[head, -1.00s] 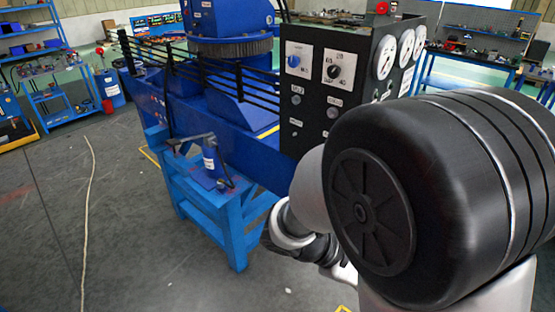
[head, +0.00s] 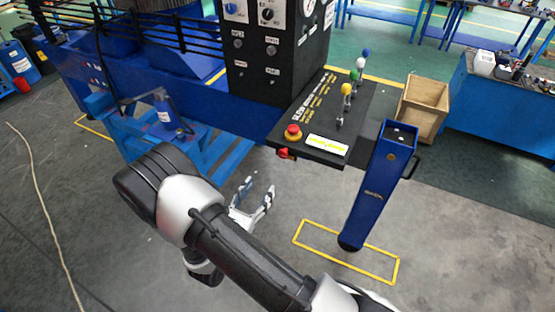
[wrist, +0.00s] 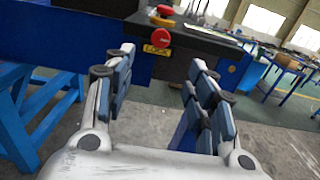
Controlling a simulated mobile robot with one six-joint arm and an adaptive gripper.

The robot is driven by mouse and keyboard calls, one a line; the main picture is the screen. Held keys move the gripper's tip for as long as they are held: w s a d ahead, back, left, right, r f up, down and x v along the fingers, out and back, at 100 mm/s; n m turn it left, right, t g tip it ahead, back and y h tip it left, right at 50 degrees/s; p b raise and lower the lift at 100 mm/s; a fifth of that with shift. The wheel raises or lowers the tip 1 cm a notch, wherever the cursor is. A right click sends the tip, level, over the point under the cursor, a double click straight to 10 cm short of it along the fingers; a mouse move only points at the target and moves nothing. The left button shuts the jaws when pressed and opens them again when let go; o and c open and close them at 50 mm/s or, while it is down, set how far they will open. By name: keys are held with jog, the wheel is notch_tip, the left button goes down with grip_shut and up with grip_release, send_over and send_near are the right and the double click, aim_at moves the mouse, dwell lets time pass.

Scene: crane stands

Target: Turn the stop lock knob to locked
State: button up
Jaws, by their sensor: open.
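The stop lock knob looks to be the small red knob (head: 286,153) on the front edge of the black control panel (head: 325,118), below the red stop button (head: 292,132). In the wrist view the red knob (wrist: 159,38) has a yellow label plate (wrist: 157,50) beneath it; its lettering and the knob's set position are too small to read surely. The stop button (wrist: 164,13) shows above it. My gripper (head: 258,189) is open and empty, low in front of the panel. In the wrist view its fingers (wrist: 161,60) stand apart either side of the knob, not touching it.
Several coloured-ball levers (head: 347,90) rise from the panel. A blue post (head: 375,195) stands at its right, inside a yellow floor outline. A blue stand (head: 165,140) is left of my gripper. A wooden crate (head: 423,105) sits behind right. The floor before the panel is clear.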

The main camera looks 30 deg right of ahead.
aim_at(282, 156)
jog(key=p+x, duration=0.1)
jog(key=x, duration=1.3)
jog(key=shift+w+d, duration=0.2)
jog(key=shift+d, duration=0.05)
jog(key=shift+c, duration=0.3)
jog(key=c, duration=1)
